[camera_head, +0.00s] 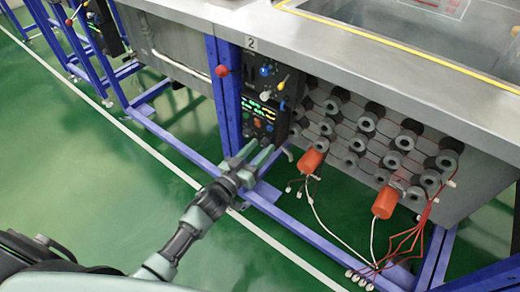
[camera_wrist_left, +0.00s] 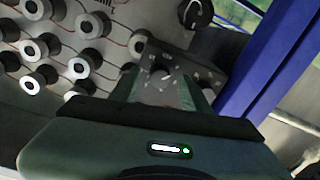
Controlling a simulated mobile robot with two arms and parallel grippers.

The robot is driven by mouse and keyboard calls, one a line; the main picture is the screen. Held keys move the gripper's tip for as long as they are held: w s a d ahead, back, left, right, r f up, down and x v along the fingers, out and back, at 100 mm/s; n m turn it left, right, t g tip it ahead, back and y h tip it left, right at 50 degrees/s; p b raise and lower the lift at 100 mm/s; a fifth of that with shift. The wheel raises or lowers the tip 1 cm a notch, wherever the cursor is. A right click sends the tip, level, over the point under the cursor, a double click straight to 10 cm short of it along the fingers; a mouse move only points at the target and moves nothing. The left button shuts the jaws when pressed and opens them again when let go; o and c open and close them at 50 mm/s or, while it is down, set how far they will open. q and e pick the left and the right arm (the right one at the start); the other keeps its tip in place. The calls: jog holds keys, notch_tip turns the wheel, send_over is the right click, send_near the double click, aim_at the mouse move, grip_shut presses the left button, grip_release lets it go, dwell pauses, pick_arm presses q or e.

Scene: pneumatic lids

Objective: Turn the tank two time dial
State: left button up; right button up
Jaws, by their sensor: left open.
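The dark control panel of tank two (camera_head: 268,98) hangs under the counter beside a blue post, below a small "2" label. It has coloured knobs, a lit display and small dials low down. My left gripper (camera_head: 258,152) is open and empty at the panel's lower end. In the left wrist view, a dial with marks around it (camera_wrist_left: 163,76) shows between the open fingers (camera_wrist_left: 165,92). I cannot tell whether they touch it. A black knob with a white mark (camera_wrist_left: 197,13) is beyond the fingertips. Which dial is the time dial is not readable. My right gripper is not in view.
A blue post (camera_head: 224,90) stands just left of the panel. Rows of grey cylinders (camera_head: 367,121) and two orange cylinders (camera_head: 385,202) with loose wires are to its right. The steel counter (camera_head: 330,50) overhangs. Green floor (camera_head: 90,185) is clear at left.

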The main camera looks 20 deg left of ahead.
pick_arm(q)
jog(key=shift+w+d, duration=0.1)
grip_shut()
